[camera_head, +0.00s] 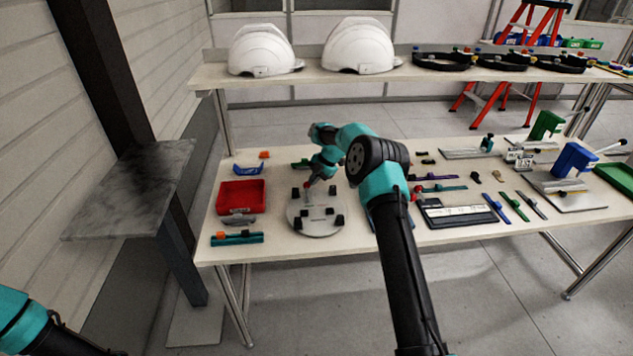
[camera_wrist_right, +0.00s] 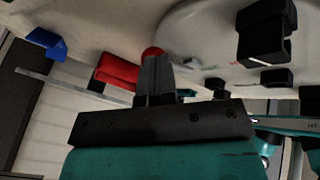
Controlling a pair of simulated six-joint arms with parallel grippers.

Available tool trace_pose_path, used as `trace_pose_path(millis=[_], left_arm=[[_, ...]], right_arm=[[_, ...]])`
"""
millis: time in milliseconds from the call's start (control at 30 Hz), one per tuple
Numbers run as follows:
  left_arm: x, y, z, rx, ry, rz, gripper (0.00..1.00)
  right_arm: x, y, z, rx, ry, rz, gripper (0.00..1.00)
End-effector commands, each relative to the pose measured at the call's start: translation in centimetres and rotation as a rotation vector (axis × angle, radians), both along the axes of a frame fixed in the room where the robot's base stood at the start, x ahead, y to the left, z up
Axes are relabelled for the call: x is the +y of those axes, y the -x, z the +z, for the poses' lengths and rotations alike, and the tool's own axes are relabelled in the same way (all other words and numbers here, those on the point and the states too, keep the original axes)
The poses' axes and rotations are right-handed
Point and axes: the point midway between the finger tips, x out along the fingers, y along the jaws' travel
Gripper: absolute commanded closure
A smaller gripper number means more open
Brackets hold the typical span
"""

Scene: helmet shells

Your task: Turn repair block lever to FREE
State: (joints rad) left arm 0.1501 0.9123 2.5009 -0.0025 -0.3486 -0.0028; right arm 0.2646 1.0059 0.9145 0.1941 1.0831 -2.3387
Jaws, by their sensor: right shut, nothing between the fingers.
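The round grey disc (camera_head: 318,228) lies on the table with several black blocks on it; I take it to be the repair block. A small red knob (camera_wrist_right: 152,52) shows just beyond my right fingertips in the right wrist view, beside the disc's pale underside or rim (camera_wrist_right: 205,42). It appears to be the lever's end, but its shaft is hidden. My right gripper (camera_head: 308,186) points down over the disc's upper left part. In the wrist view its fingers (camera_wrist_right: 153,75) are together and empty. Whether they touch the knob, I cannot tell. My left gripper is out of view. The FREE marking is unreadable.
A red bin (camera_head: 240,197) and a blue tray (camera_head: 249,171) stand left of the disc. A teal part (camera_head: 237,239) lies at the front left edge. White helmets (camera_head: 262,52) sit on the shelf behind.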

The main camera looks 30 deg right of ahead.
Motion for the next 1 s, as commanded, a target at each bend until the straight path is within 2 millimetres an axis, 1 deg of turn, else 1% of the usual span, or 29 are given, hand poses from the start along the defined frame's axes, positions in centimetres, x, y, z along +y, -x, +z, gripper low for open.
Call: trace_pose_path(millis=[300,767,867,1000], left_arm=[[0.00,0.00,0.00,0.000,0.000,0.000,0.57],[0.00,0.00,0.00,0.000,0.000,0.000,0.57],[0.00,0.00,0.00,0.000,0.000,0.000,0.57],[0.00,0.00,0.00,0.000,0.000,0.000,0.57]], right_arm=[[0.43,-0.51,-0.07,0.000,0.001,-0.001,1.00],[0.52,-0.55,-0.06,0.000,-0.001,-0.001,1.00],[0.41,-0.48,0.02,0.000,-0.001,-0.001,1.00],[-0.22,-0.14,0.42,0.000,-0.001,-0.001,1.00]])
